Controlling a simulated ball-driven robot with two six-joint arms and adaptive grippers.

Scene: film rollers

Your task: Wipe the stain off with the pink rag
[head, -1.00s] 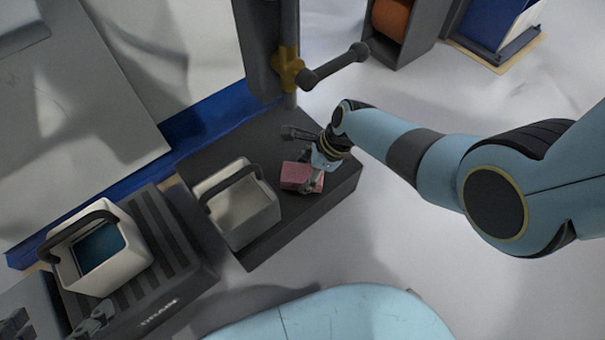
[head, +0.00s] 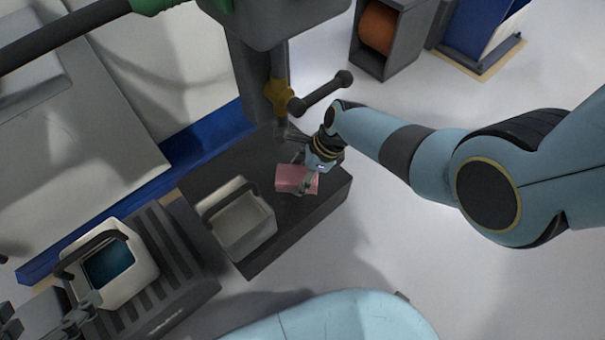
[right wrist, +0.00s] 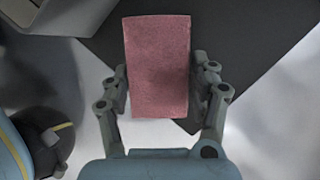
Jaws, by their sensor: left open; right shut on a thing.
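The pink rag (head: 291,178) is a block-like piece over the dark grey bench top, beside the empty-looking white bucket. My right gripper (head: 309,183) is shut on it. In the right wrist view the rag (right wrist: 158,75) sits between the two fingers of my right gripper (right wrist: 162,90). My left gripper (head: 80,318) shows only in part at the lower left of the head view, open, near the bucket with blue liquid. I cannot make out a stain in these frames. Whether the rag touches the bench is unclear.
A white bucket (head: 243,236) with a dark handle stands on the dark bench (head: 322,205). Another bucket (head: 137,262) holding blue liquid stands on a ribbed drain platform (head: 186,262). A post with a yellow collar (head: 279,98) and grey crank handle (head: 322,91) rises behind the rag.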

